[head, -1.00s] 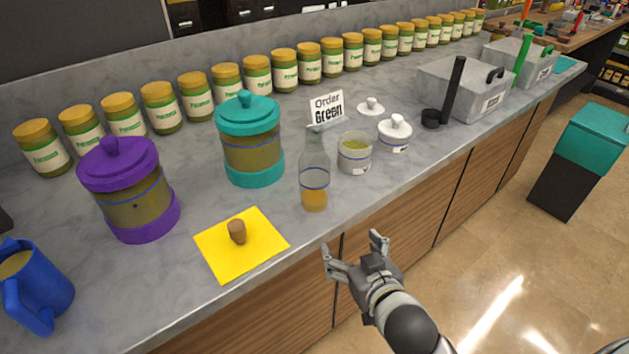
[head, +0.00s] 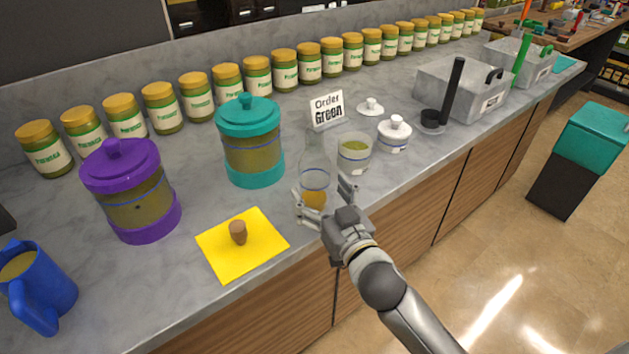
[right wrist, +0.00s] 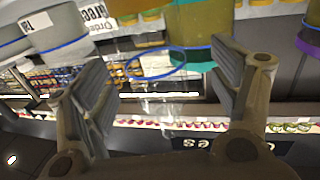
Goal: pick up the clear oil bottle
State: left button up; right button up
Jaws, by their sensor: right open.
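The clear oil bottle (head: 315,178) stands upright near the front edge of the counter, with a blue ring line and amber oil at its bottom. My right gripper (head: 322,197) is open at the bottle's lower part, one finger showing to its left and one to its right. In the right wrist view, the bottle's blue ring (right wrist: 157,64) shows between the open fingers of the gripper (right wrist: 165,85). I cannot tell whether either finger touches the glass. A brown cork (head: 238,232) stands on a yellow square (head: 215,262) to the left. My left gripper is not in view.
Close behind and right of the bottle stands a glass jar of green content (head: 354,155), with a white lidded jar (head: 394,134) beyond. A teal canister (head: 251,150) and a purple canister (head: 131,190) stand left. An order sign (head: 327,108) stands behind.

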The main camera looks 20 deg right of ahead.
aim_at(314, 179)
jog(key=w+p, duration=0.1)
jog(key=w, duration=0.4)
jog(key=c, duration=1.3)
